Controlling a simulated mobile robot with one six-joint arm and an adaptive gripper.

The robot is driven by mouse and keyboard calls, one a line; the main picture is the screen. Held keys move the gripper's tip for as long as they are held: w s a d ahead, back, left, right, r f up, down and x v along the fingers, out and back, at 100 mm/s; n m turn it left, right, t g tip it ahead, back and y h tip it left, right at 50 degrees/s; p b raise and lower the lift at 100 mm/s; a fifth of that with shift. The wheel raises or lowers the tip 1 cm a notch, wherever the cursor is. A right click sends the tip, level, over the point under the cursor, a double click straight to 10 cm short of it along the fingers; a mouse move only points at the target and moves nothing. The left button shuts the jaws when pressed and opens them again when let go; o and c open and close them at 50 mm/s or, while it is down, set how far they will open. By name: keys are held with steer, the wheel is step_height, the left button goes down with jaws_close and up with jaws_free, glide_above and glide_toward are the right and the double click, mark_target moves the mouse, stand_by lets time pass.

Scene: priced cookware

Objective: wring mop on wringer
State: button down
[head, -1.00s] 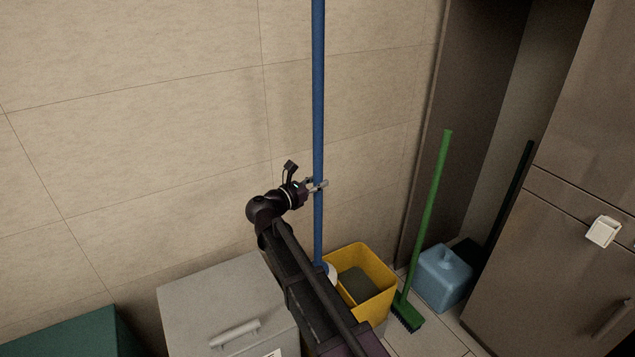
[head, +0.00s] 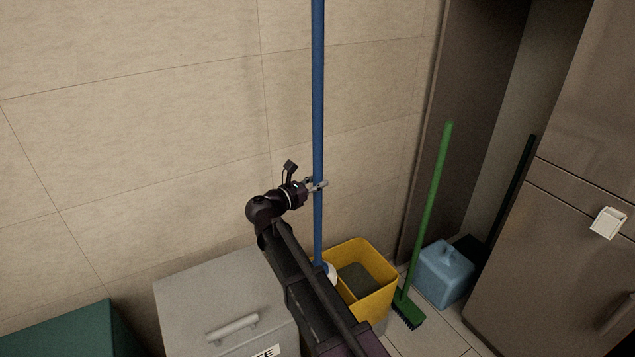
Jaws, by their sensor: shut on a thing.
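The mop's long blue handle (head: 318,105) stands upright near the tiled wall, running out of the top of the head view. My gripper (head: 318,185) is shut around this handle, partway up. At the handle's lower end a white part (head: 330,272) shows at the left side of the yellow bucket (head: 383,278). My arm hides the rest of the mop's lower end, so I cannot tell whether it is in or beside the bucket. A dark grey-green surface (head: 355,280) shows inside the bucket; I cannot tell if it is the wringer.
A green broom (head: 436,200) leans right of the bucket, beside a light-blue container (head: 444,274). A dark pole (head: 512,190) leans behind it. A grey lidded box (head: 205,290) and green box (head: 70,335) stand left. A brown cabinet (head: 560,240) bounds the right.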

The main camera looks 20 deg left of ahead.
mark_target(315, 225)
steer(key=shift+f+b, duration=6.25)
steer(key=shift+f, duration=0.3)
steer(key=shift+f+b, duration=0.9)
steer(key=shift+s+f+b, duration=0.15)
steer(key=shift+f+b, duration=0.1)
steer(key=shift+b, duration=0.05)
